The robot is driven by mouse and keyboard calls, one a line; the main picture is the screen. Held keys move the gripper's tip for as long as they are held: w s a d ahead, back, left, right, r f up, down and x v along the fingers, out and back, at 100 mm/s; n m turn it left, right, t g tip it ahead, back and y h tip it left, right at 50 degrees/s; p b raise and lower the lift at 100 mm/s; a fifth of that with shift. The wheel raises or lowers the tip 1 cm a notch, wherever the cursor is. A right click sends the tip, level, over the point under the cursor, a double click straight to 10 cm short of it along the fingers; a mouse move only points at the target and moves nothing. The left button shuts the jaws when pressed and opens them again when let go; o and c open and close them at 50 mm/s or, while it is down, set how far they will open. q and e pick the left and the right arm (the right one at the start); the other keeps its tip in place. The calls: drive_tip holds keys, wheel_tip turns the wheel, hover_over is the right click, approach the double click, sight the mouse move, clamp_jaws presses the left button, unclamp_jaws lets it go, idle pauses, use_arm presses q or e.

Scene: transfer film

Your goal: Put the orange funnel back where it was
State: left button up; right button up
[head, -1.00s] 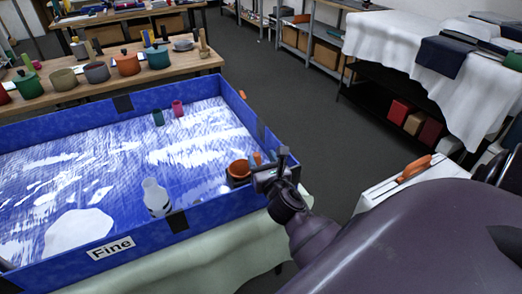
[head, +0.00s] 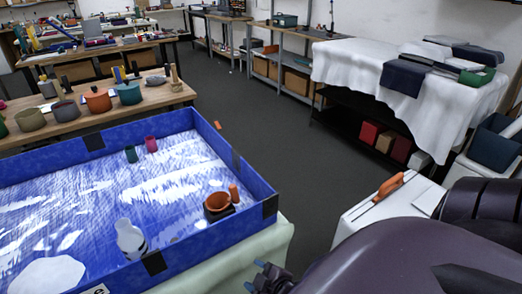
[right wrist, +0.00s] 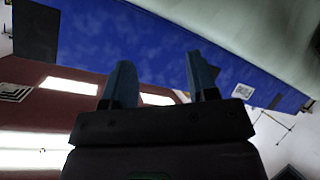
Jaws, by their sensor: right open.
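An orange round-mouthed piece, which looks like the funnel (head: 218,202), is in the near right corner of the blue-walled tray (head: 205,248). A dark part shows under it and a small upright orange piece (head: 234,193) is beside it. I cannot tell whether these are one object. My right gripper (head: 257,275) is open and empty, low at the picture's bottom edge, outside the tray and apart from the orange piece. In the right wrist view its two blue fingers (right wrist: 160,80) stand apart with nothing between them. My left gripper is not in view.
A white bottle (head: 130,239), a green cup (head: 131,154) and a pink cup (head: 151,144) stand in the tray. Pots line the wooden table (head: 165,98) behind. Grey floor lies between.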

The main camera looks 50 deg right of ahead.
drive_tip(key=s+m, duration=0.1)
drive_tip(key=s+a+f+m, duration=0.1)
drive_tip(key=m, duration=0.1)
drive_tip(key=s+a+m, duration=0.1)
drive_tip(key=m, duration=0.1)
drive_tip(key=shift+s+f+g+y, duration=0.1)
drive_tip(key=shift+f+g+y, duration=0.25)
drive_tip(key=shift+g+y, duration=0.05)
idle(0.6)
